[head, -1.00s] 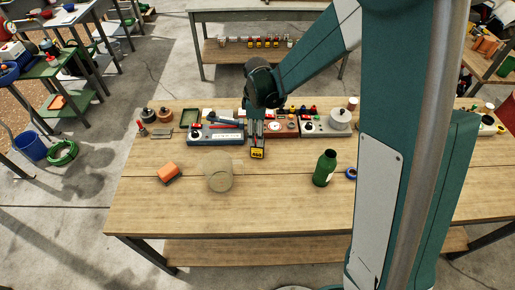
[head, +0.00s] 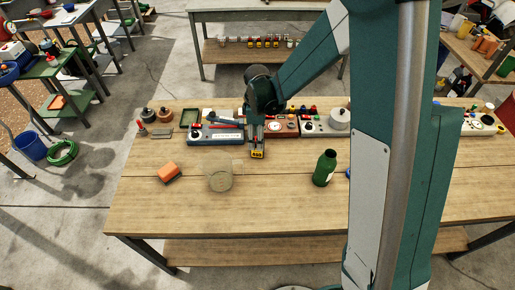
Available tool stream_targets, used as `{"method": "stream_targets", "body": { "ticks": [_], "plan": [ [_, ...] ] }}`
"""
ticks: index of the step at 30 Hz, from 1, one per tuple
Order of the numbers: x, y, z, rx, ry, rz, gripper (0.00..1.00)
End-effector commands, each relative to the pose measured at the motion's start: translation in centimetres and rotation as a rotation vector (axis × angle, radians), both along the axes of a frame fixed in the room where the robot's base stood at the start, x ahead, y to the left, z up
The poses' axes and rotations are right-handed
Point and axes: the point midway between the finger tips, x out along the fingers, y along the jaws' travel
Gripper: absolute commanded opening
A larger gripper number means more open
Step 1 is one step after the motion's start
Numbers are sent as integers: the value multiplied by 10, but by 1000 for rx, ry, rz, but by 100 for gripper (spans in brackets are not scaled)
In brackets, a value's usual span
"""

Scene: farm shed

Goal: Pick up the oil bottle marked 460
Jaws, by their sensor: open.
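The gripper is open. The fingers hide the top of the item, and I cannot tell whether they touch it.
A green bottle (head: 324,168) stands to the right. Grey and red instrument boxes (head: 215,135) line up behind the gripper. The front of the workbench (head: 240,212) is clear.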

Motion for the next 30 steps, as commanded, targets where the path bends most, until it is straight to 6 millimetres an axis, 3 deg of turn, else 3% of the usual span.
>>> {"method": "stream_targets", "body": {
  "ticks": [18,30],
  "plan": [
    [0,-1,-47,0,0,0,44],
    [0,-1,-51,0,0,0,44]
  ]
}}
